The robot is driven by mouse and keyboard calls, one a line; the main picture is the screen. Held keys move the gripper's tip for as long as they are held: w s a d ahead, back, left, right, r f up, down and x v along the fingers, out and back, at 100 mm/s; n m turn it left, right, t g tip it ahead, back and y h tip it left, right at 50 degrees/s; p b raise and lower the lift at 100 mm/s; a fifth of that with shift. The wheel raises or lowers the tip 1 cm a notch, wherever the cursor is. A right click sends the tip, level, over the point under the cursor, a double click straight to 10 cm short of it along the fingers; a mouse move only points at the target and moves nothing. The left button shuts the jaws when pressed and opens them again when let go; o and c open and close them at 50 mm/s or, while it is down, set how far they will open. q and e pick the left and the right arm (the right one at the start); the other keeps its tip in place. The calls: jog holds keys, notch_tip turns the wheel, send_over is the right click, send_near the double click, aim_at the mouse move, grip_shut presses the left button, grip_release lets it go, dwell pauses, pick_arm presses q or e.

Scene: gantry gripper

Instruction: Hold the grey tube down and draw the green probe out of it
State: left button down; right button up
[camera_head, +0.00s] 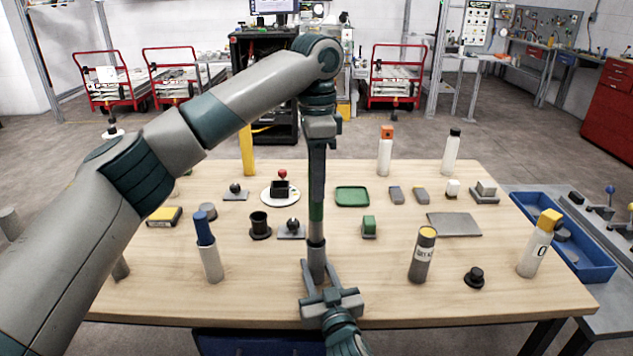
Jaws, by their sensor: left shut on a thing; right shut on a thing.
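The green probe (316,212) stands upright near the front middle of the table in the head view, with a darker grey section showing below its green part. The grey tube (316,257) is upright directly under it, in line with it. I cannot tell how much of the probe is inside the tube. My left gripper (317,192) comes down from above and is shut on the probe's upper part, which its fingers hide. My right gripper (317,272) reaches in from the front edge, shut around the lower tube, and hides the tube's base.
A blue-topped cylinder (207,250) stands left of the tube, and a dark labelled cylinder (422,256) stands right. A green block (369,227) and a black cup (260,225) sit behind. A green tray (352,196) lies farther back. The table (375,295) is bare just right of my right gripper.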

pick_arm(q)
jog(key=shift+r, duration=1.4)
pick_arm(e)
jog(key=o, duration=1.1)
jog(key=v, duration=1.2)
